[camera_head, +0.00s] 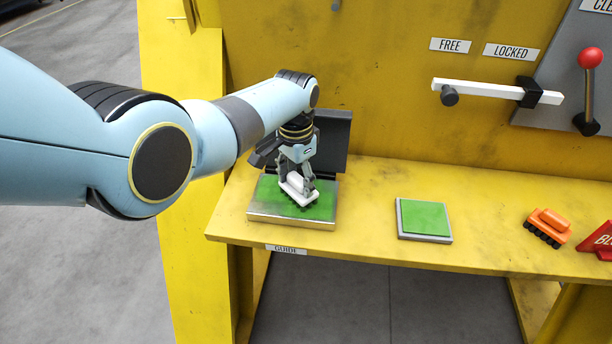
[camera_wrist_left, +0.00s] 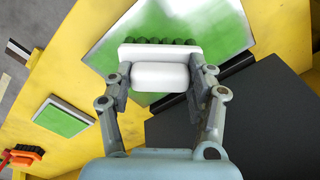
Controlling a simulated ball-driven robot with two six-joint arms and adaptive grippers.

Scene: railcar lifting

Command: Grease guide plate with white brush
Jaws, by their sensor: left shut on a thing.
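My left gripper (camera_head: 298,185) is shut on the white brush (camera_head: 294,189), which it holds over the guide plate (camera_head: 262,217) at the left end of the yellow bench. The plate has a green coat with bare metal along its edges. In the left wrist view, the white brush (camera_wrist_left: 160,76) sits between the two fingers and its bristle tips look green. The guide plate (camera_wrist_left: 228,17) lies behind the brush there. The bristles are at or just above the plate; I cannot tell if they touch. My right gripper is in neither view.
A smaller plate with a green pad (camera_head: 424,218) lies to the right. An orange brush (camera_head: 548,226) and a red block (camera_head: 600,241) lie farther right. A dark upright panel (camera_head: 336,139) stands behind the guide plate. A white bar (camera_head: 490,90) and red-knobbed lever (camera_head: 590,58) are on the wall.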

